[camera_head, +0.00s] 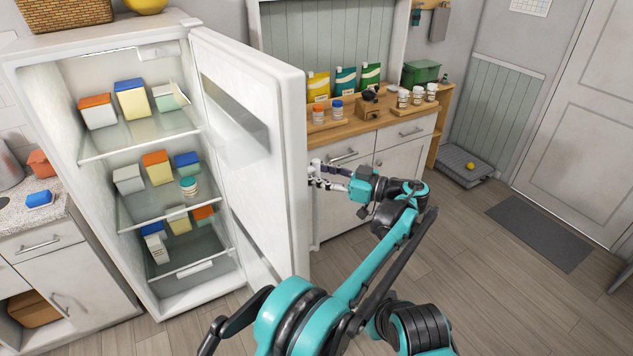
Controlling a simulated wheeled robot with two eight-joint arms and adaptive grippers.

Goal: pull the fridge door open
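The white fridge (215,277) stands at the left with its inside showing. Its door (255,165) is swung wide open towards the right and towards me, hinged on the fridge's right side. My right gripper (316,175) is at the outer face of the door, close beside its near free edge, with its fingers pointing left. The fingers look slightly apart. The door edge hides their tips, so I cannot tell whether they hold the handle. Part of a light handle (314,243) shows below the gripper. My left gripper is not in view.
The fridge shelves (150,135) hold several boxes and tubs. A wooden-topped cabinet (400,120) with jars and bags stands behind the door and gripper. A counter (50,215) is left of the fridge. The floor right of my arm is open up to a grey mat (540,232).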

